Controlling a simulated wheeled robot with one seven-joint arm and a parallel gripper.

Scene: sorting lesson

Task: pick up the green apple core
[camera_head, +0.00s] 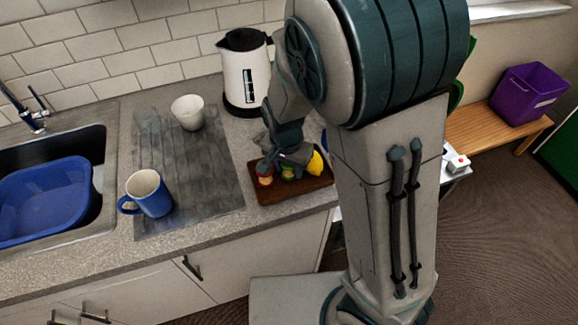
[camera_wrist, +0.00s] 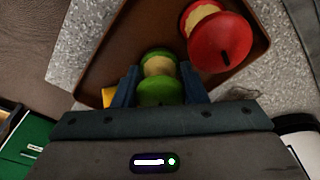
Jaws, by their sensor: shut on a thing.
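The green apple core (camera_wrist: 160,66) is between the two fingers of my gripper (camera_wrist: 159,84) in the wrist view, and the fingers are shut on it. It has green ends and a pale, narrow middle. In the head view the green apple core (camera_head: 289,173) shows only in part under my gripper (camera_head: 285,163), over the brown tray (camera_head: 300,192). A red apple core (camera_wrist: 221,40) lies on the tray close beside the gripper; it also shows in the head view (camera_head: 265,180). I cannot tell whether the green core touches the tray.
A yellow lemon-like thing (camera_head: 315,164) lies at the tray's right. A white kettle (camera_head: 245,75) stands behind. A white cup (camera_head: 188,112) and a blue mug (camera_head: 149,194) stand on the grey mat (camera_head: 190,165). A blue basin (camera_head: 45,203) sits in the sink.

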